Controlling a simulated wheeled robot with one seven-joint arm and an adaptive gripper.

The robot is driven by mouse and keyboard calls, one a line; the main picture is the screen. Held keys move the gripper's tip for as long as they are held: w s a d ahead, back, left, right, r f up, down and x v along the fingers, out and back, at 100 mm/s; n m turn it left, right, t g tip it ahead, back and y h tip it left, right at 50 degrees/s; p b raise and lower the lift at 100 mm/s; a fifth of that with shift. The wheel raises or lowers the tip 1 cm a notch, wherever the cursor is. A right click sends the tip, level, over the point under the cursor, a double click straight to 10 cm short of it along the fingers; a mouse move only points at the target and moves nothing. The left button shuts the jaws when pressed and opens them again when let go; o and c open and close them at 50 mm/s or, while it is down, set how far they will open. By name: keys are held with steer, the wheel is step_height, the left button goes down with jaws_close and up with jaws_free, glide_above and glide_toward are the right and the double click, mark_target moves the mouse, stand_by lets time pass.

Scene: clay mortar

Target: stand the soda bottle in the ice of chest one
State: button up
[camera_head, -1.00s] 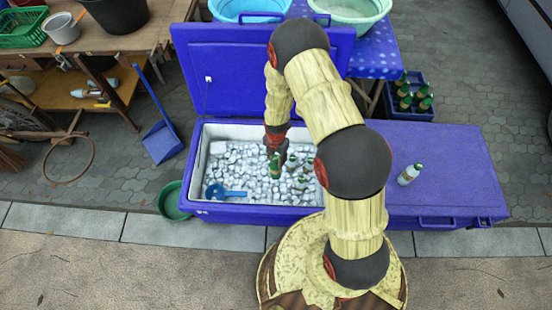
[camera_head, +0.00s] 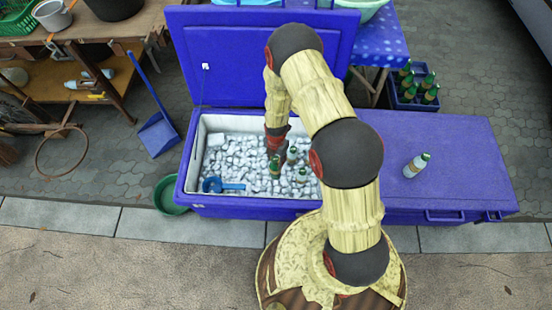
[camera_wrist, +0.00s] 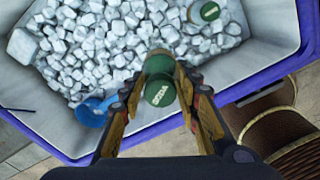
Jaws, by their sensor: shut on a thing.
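My gripper (camera_wrist: 158,84) is shut on the soda bottle (camera_wrist: 160,88), a green bottle whose cap reads "SODA" in the wrist view. In the head view my gripper (camera_head: 276,145) holds the soda bottle (camera_head: 274,168) over the ice (camera_head: 236,156) inside the open chest (camera_head: 194,150). Its lower part is hidden, so I cannot tell whether it touches the ice. Two other green-capped bottles stand in the ice just right of it, one (camera_head: 292,155) farther back and one (camera_head: 302,175) nearer the front. One other cap (camera_wrist: 209,12) shows in the wrist view.
A blue scoop (camera_head: 222,186) lies at the chest's front left. The raised lid (camera_head: 230,60) stands behind. A closed chest (camera_head: 450,160) at right bears a clear bottle (camera_head: 416,166). A crate of bottles (camera_head: 412,100) stands behind it. A green basin (camera_head: 168,196) is at left.

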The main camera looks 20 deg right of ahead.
step_height(320, 180, down, 13)
steer(key=b, duration=0.8)
steer(key=shift+f, duration=1.25)
steer(key=shift+d, duration=0.15)
steer(key=shift+f, duration=0.5)
steer(key=o, duration=1.2)
steer(key=shift+c, duration=0.2)
steer(key=shift+o, duration=0.3)
steer(key=o, duration=0.4)
steer(key=shift+o, duration=0.5)
